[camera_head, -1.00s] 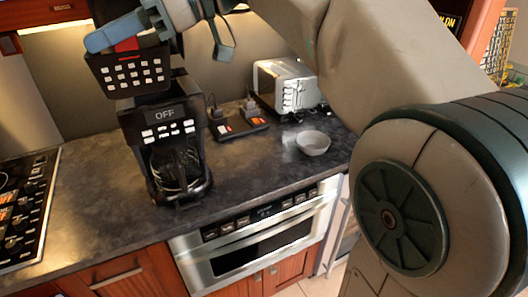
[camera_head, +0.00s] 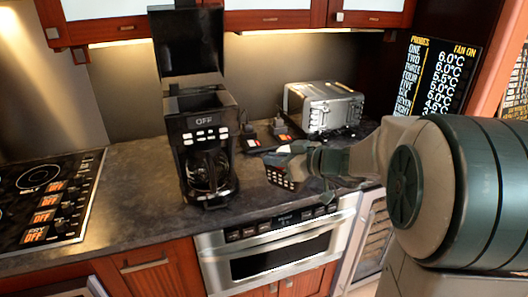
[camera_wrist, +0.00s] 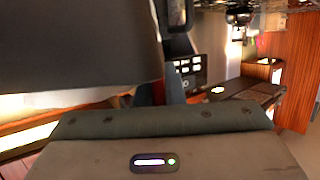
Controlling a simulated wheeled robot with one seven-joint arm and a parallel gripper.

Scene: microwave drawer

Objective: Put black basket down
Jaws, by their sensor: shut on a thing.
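The black basket (camera_head: 279,178), with rows of white squares on its side, is at my gripper (camera_head: 284,159) in the head view. My gripper is shut on it and partly covers it. The basket is over the counter near its front edge, right of the coffee maker (camera_head: 204,122). I cannot tell whether it touches the counter. The coffee maker stands upright with its lid raised and its glass pot in place. In the wrist view, a large dark surface fills the upper left; I cannot tell what it is.
A silver toaster (camera_head: 325,106) stands at the back right of the dark counter (camera_head: 130,190). A black scale-like device (camera_head: 262,139) is behind my gripper. A cooktop (camera_head: 45,195) is at the left. The microwave drawer (camera_head: 275,262) is below, shut. Bare counter lies left of the coffee maker.

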